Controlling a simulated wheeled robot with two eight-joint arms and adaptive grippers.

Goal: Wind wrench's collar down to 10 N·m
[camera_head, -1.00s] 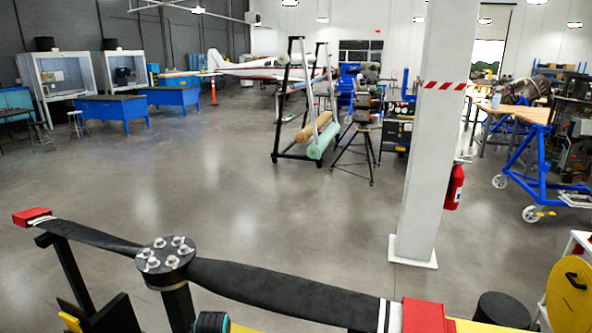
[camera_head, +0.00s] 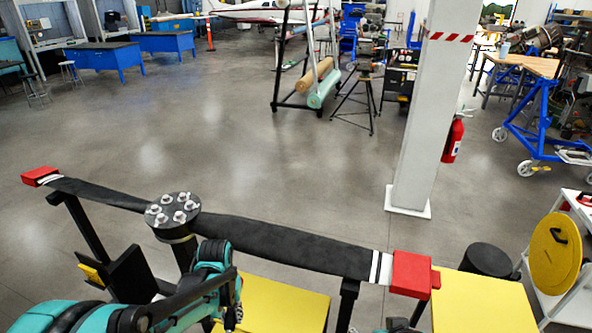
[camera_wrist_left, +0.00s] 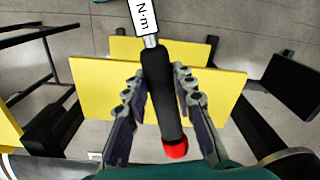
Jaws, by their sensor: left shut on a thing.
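The wrench (camera_wrist_left: 160,95) shows in the left wrist view, with a black handle, a red end (camera_wrist_left: 175,149) toward me and a white label (camera_wrist_left: 143,15) reading "N·m". The label's numbers and any scale mark cannot be read. My left gripper (camera_wrist_left: 160,88) has one finger on each side of the black handle and is shut on it. In the head view my left gripper (camera_head: 231,315) is low, in front of the propeller hub, and the wrench cannot be made out there. My right gripper does not show.
A black propeller (camera_head: 280,243) with a bolted hub (camera_head: 173,215) and red tip blocks (camera_head: 411,273) spans the front. Yellow tops (camera_head: 485,302) lie below it. A yellow disc (camera_head: 553,254) stands on a white cart at right. Open floor lies beyond, left of a white pillar (camera_head: 425,130).

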